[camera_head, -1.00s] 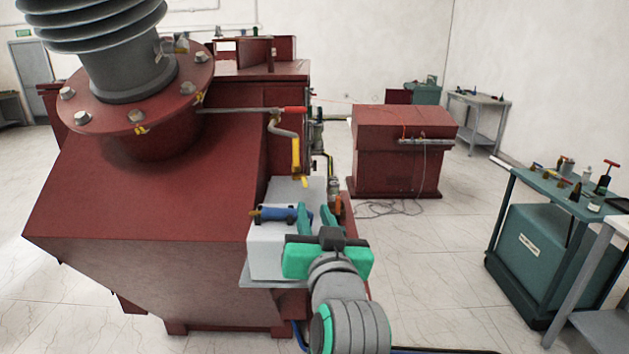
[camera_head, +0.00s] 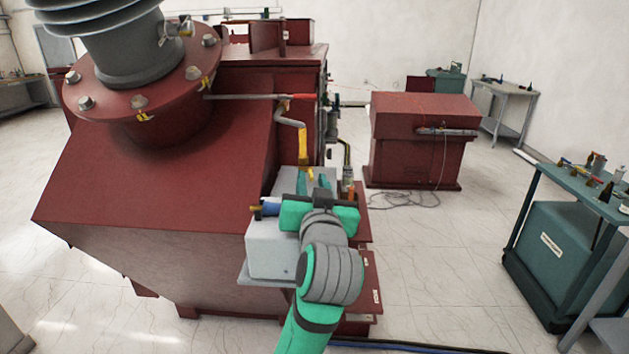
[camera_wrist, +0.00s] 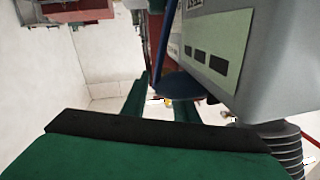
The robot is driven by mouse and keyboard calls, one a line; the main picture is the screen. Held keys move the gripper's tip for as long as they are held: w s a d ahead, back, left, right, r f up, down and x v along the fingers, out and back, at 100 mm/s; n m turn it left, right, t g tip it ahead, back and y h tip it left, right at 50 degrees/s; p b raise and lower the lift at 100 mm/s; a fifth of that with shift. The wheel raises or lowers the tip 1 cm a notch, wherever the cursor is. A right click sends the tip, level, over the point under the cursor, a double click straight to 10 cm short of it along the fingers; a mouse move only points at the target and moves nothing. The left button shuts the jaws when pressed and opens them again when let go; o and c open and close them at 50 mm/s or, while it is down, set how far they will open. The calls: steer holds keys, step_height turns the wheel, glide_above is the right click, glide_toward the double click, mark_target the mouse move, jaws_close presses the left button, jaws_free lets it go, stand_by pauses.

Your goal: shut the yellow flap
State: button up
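A yellow lever-like piece (camera_head: 303,146) hangs from the end of a bent grey pipe at the side of the red transformer; I take it to be the yellow flap. My gripper (camera_head: 312,184), green with two fingers, points away from the head camera just below this piece, and its depth relative to it is hard to judge. In the wrist view the two green fingers (camera_wrist: 160,98) stand apart, with a small yellow spot (camera_wrist: 168,103) visible between them. I see nothing held. The piece's lower end is close to the fingertips in the head view; contact cannot be told.
A red-handled rod (camera_head: 290,96) runs above the yellow piece. A dark blue disc (camera_wrist: 185,84) lies near the fingers.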

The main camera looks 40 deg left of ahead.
steer(key=shift+s, duration=0.1)
jaws_close()
steer(key=shift+w+d, duration=0.15)
steer(key=shift+w, duration=0.05)
stand_by(0.5)
steer(key=w+a+n+g+y, duration=0.1)
steer(key=w+n+g, duration=0.3)
steer(key=n+g, duration=0.4)
steer(key=w+a+n+g+y, duration=0.1)
steer(key=w+n+g, duration=0.4)
steer(key=g, duration=0.9)
steer(key=shift+w+r+n+g+y, duration=0.15)
steer(key=shift+w+n+g+y, duration=0.15)
steer(key=shift+n+y, duration=0.85)
steer(key=shift+a+n+g+h, duration=0.15)
steer(key=shift+n+g+h, duration=0.25)
steer(key=shift+n+h, duration=0.15)
